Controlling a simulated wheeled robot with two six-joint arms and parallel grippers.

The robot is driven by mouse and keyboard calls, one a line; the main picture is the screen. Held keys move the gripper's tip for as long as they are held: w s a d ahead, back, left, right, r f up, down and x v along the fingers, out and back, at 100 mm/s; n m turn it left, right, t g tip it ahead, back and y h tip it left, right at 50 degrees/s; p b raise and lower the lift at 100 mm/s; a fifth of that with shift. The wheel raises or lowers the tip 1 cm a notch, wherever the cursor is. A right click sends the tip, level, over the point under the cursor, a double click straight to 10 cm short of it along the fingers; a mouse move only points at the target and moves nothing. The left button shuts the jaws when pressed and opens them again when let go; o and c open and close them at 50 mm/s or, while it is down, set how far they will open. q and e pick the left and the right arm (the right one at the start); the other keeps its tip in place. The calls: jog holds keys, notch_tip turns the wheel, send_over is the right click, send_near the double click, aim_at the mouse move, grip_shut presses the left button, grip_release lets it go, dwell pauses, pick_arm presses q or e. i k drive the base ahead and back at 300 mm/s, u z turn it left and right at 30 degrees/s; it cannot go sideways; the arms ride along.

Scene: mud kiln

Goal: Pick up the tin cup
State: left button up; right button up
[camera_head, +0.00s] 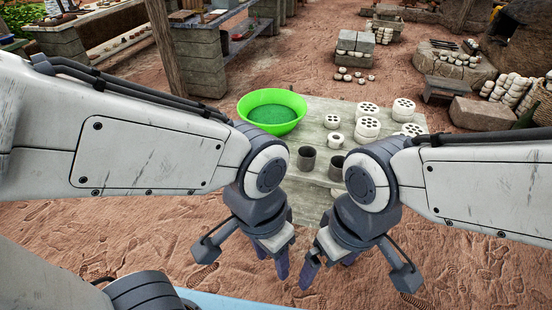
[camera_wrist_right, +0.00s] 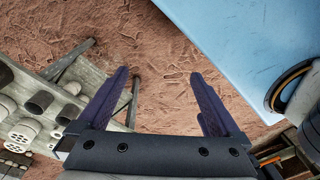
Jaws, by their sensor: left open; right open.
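Two dark grey cups stand upright near the front of the wooden table (camera_head: 309,196): one grey cup (camera_head: 306,158) to the left and another grey cup (camera_head: 336,169) beside it, partly hidden by my right arm. I cannot tell which is the tin cup. In the right wrist view, a grey cup (camera_wrist_right: 40,102) shows on the table at the left. My left gripper (camera_head: 272,260) is open and empty, in front of the table. My right gripper (camera_head: 328,266) is open and empty beside it; its spread fingers show in the right wrist view (camera_wrist_right: 158,74). Both grippers are apart from the cups.
A green basin (camera_head: 271,112) stands at the table's back left. Several white perforated pots (camera_head: 367,128) fill the right side. A wooden post (camera_head: 167,47) rises beyond. Stone blocks (camera_head: 477,113) and pottery lie further right. Bare earth is clear before the table.

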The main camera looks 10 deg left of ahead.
aim_at(306, 159)
jog(key=u, duration=0.05)
jog(key=k, duration=0.6)
jog(key=u, duration=0.6)
jog(key=i, duration=1.15)
jog(key=z, duration=0.35)
